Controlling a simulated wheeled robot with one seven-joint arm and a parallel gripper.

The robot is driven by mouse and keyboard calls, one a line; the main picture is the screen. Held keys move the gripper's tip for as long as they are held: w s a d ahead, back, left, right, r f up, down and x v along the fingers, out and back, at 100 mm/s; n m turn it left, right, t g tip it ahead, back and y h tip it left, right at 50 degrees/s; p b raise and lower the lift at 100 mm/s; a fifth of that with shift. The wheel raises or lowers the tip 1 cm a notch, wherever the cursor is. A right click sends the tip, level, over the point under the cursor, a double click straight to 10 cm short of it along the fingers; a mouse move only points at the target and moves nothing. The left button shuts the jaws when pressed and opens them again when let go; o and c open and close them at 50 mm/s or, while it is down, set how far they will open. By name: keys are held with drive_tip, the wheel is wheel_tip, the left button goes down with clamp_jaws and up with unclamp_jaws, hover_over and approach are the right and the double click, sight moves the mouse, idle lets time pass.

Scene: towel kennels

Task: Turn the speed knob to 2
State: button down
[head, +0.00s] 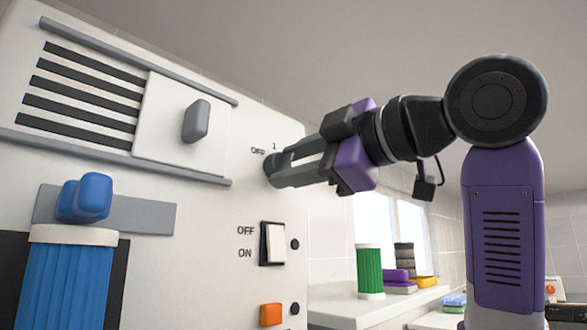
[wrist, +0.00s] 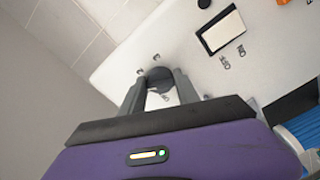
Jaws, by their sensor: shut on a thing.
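The speed knob, a small dark grey round dial (head: 269,170), is on the white panel's right part, with "OFF" and "1" printed above it. My gripper (head: 280,168) reaches in from the right and is shut on the knob. I cannot tell which mark the knob points to.
Below the knob are a white OFF/ON rocker switch (head: 273,244) and an orange button (head: 271,314). To the left are a sliding plate with a grey handle (head: 197,121) and a blue knob (head: 83,198) above a blue towel roll (head: 66,285). A shelf (head: 350,307) holds towels behind.

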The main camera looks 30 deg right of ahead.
drive_tip(key=m, duration=0.2)
drive_tip(key=m+b, duration=0.1)
drive_tip(key=m, duration=0.3)
drive_tip(key=shift+f+b, duration=0.25)
drive_tip(key=shift+b, duration=0.05)
drive_tip(key=shift+m, duration=0.3)
drive_tip(key=c, duration=0.9)
unclamp_jaws()
drive_tip(key=shift+s+r, duration=0.1)
drive_tip(key=b+v, duration=0.2)
drive_tip(key=v, duration=0.5)
drive_tip(key=shift+s, duration=0.3)
drive_tip(key=shift+s+d, duration=0.1)
